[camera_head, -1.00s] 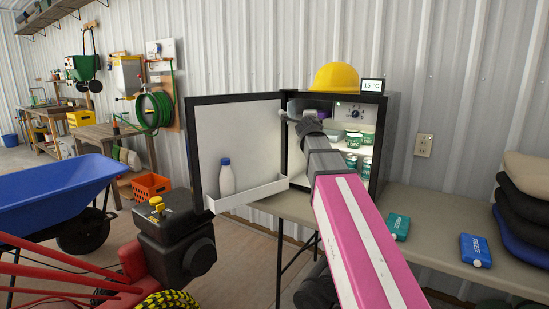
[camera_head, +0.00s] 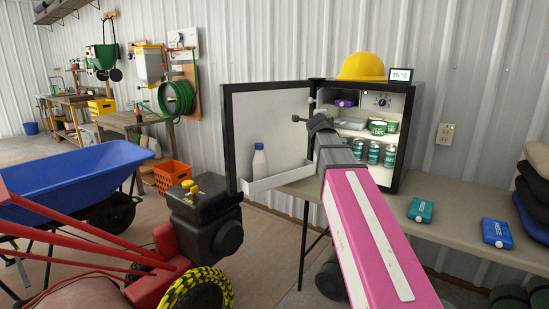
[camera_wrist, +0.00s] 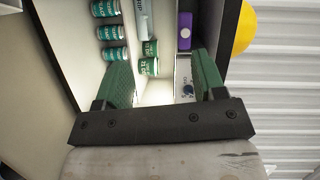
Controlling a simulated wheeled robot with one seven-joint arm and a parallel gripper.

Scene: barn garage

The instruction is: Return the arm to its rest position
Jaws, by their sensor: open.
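My gripper (camera_wrist: 162,82) shows in the wrist view with its two green-padded fingers spread apart and nothing between them. It faces the inside of the small open fridge (camera_head: 408,130). In the head view my pink arm reaches up to the fridge and its far end hides part of the door's hinge side and the opening. The gripper's fingertips are hard to make out there. Green cans (camera_head: 373,152) stand on the lower level, and green tubs (camera_head: 377,127) sit on the shelf above. A purple box (camera_head: 346,102) lies at the top.
The fridge door (camera_head: 268,130) stands open to the left, with a white bottle (camera_head: 259,161) in its rack. A yellow hard hat (camera_head: 361,66) and a display (camera_head: 400,75) sit on top. A blue wheelbarrow (camera_head: 75,172) and red machine stand left.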

